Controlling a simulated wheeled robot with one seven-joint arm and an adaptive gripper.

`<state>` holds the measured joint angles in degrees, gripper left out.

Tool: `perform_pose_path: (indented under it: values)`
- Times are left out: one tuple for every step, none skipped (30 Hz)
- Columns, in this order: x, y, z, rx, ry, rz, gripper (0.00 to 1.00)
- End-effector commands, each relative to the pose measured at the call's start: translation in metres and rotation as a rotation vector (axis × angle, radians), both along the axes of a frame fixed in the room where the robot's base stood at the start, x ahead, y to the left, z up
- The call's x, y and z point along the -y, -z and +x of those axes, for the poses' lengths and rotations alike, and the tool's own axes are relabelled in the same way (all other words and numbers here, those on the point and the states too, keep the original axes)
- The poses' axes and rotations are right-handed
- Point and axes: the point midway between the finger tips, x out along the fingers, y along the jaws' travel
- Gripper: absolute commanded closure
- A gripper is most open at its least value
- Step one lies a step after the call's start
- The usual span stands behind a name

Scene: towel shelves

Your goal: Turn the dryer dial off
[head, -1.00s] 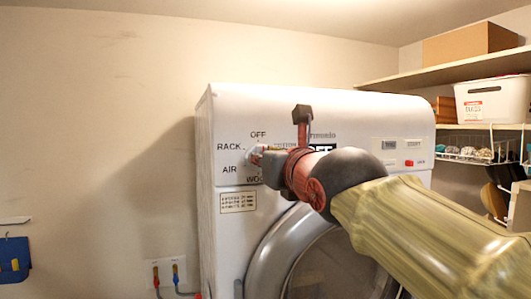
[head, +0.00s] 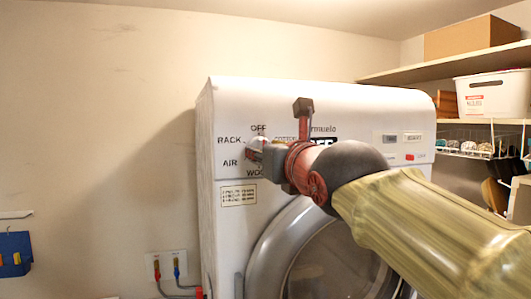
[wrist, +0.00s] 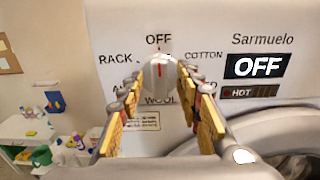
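The dryer (head: 290,95) is white, with a round door at its front. Its dial (wrist: 160,74) is a light knob among the labels OFF, RACK, AIR, WOOL and COTTON in the wrist view. The red mark on the dial points up toward OFF, and the display (wrist: 257,66) reads OFF. My gripper (wrist: 160,80) is open, with its yellow-padded fingers on either side of the dial. I cannot tell whether a fingertip touches it. In the head view my gripper (head: 262,152) is in front of the dial and hides most of it.
Shelves (head: 455,65) with a cardboard box (head: 470,40) and a white bin (head: 493,96) stand at the right. Water taps (head: 166,266) are on the wall left of the dryer. A white cart (wrist: 25,127) shows in the wrist view.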

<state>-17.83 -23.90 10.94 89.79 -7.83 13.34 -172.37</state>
Motion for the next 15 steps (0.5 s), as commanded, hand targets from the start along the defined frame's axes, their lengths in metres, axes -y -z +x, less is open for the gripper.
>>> perform_pose_path:
  values:
    - [0.001,-0.002,-0.005,0.003,0.0,0.001,0.65]
    - [0.002,-0.002,-0.008,0.003,0.0,0.001,0.65]
    - [0.003,-0.002,-0.012,0.003,0.0,0.001,0.65]
    - [0.005,-0.002,-0.016,0.003,0.0,0.001,0.65]
    - [0.006,-0.002,-0.022,0.004,-0.001,0.001,0.65]
    - [0.008,-0.002,-0.029,0.004,-0.001,0.001,0.65]
    - [0.01,-0.002,-0.035,0.004,-0.001,0.001,0.65]
    - [0.012,-0.002,-0.041,0.004,-0.001,0.001,0.65]
    - [0.014,-0.002,-0.049,0.004,-0.001,0.001,0.65]
    - [0.016,-0.002,-0.056,0.004,-0.001,0.0,0.65]
    - [0.017,-0.001,-0.061,0.003,-0.001,0.0,0.65]
    - [0.019,-0.002,-0.069,0.005,-0.001,0.0,0.65]
    - [0.021,-0.001,-0.075,0.003,-0.001,0.0,0.65]
    - [0.022,-0.001,-0.08,0.002,-0.001,0.0,0.65]
    - [0.024,-0.001,-0.087,0.002,-0.001,0.0,0.65]
